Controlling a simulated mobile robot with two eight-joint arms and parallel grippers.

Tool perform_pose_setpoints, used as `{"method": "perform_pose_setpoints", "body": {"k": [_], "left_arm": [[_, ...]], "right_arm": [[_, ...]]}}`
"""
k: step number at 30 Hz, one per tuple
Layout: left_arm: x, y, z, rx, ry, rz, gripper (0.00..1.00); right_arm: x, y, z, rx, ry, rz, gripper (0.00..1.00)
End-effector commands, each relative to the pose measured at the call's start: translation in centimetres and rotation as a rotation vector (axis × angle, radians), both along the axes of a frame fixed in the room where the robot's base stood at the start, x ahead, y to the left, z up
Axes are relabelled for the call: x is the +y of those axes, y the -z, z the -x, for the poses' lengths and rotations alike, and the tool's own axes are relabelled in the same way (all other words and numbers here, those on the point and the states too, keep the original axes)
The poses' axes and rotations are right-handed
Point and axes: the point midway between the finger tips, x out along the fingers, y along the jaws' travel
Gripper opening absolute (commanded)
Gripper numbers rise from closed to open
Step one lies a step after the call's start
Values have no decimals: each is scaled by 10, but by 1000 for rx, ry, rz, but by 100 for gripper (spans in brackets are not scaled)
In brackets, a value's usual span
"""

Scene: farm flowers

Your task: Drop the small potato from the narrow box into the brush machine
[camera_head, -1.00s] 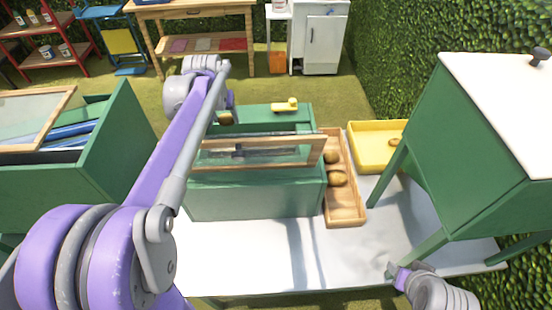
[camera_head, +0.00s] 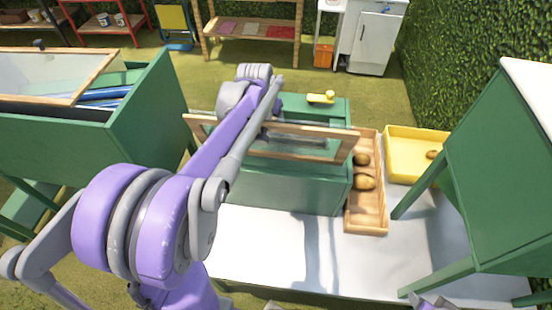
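The narrow wooden box (camera_head: 368,222) stands right of the green brush machine (camera_head: 290,188). Two potatoes lie in it, a smaller one (camera_head: 361,159) behind a larger one (camera_head: 364,182). The machine's wood-framed clear lid (camera_head: 305,146) is tilted up. My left arm reaches over the machine's left side; its gripper is hidden behind the arm, so I cannot see what it holds. Only a purple and grey bit of my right gripper (camera_head: 430,303) shows at the bottom edge, too cropped to judge.
A yellow tray (camera_head: 413,174) with a potato (camera_head: 432,154) is right of the box. A green cabinet on legs (camera_head: 500,180) stands at the right. A green bin (camera_head: 150,115) with a framed lid is at the left. The white tabletop (camera_head: 265,240) in front is clear.

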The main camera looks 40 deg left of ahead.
Motion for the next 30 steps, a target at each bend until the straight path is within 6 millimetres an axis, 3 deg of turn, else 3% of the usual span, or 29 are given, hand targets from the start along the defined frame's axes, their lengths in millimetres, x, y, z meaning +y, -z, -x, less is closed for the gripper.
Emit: {"method": "perform_pose_setpoints", "body": {"k": [8,9,15,25,30], "left_arm": [[0,2,-1,-1,0,1,8],[0,2,-1,-1,0,1,64],[0,2,-1,-1,0,1,98],[0,-1,-1,-1,0,0,98],[0,-24,-1,-1,0,0,98]], "right_arm": [[0,2,1,1,0,0,50],[0,2,1,1,0,0,50],[0,2,1,1,0,0,50],[0,1,0,1,0,0,50],[0,-1,0,-1,0,0,50]]}}
